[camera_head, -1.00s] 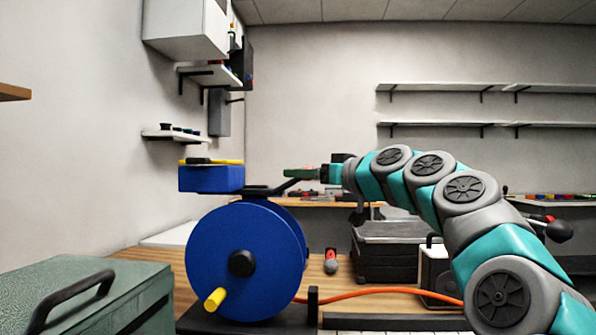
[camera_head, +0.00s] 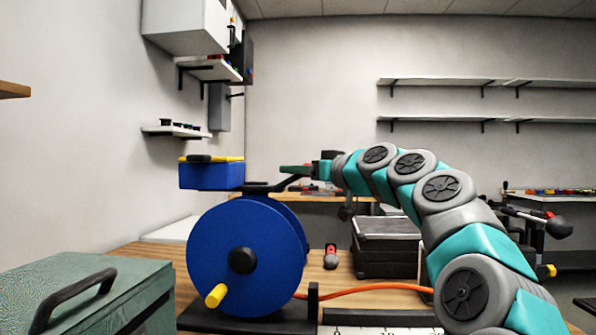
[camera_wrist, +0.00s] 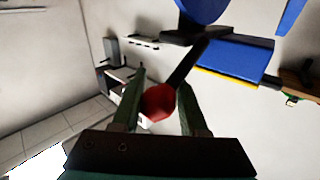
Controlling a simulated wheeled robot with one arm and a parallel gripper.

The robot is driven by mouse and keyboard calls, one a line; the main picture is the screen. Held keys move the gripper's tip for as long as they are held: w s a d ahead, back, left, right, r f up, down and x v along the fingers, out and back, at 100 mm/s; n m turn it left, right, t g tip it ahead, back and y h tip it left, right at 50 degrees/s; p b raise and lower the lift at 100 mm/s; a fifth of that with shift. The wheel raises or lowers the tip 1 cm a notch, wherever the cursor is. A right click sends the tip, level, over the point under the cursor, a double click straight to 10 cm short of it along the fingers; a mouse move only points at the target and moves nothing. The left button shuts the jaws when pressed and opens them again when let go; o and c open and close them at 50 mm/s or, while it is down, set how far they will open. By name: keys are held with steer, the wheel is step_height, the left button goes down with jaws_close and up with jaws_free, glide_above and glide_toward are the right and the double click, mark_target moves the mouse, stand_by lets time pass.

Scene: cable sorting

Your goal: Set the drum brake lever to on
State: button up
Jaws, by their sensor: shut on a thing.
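The blue cable drum (camera_head: 216,252) stands on the bench, with a yellow crank handle (camera_head: 215,295) on its face. The black brake lever (camera_head: 281,184) sticks out to the right above the drum, angled upward. In the wrist view the lever (camera_wrist: 184,66) ends in a red knob (camera_wrist: 158,103). My gripper (camera_head: 295,170) is at the lever's outer end. In the wrist view my gripper (camera_wrist: 160,84) has its green fingers on either side of the red knob, shut on it. The knob is hidden in the head view.
A blue box (camera_head: 208,177) with a yellow top sits above the drum. An orange cable (camera_head: 375,288) runs right along the bench. A green case (camera_head: 90,290) stands front left, and black cases (camera_head: 388,250) stand behind.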

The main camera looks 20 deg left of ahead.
jaws_close()
steer(key=shift+w, duration=0.1)
stand_by(0.7)
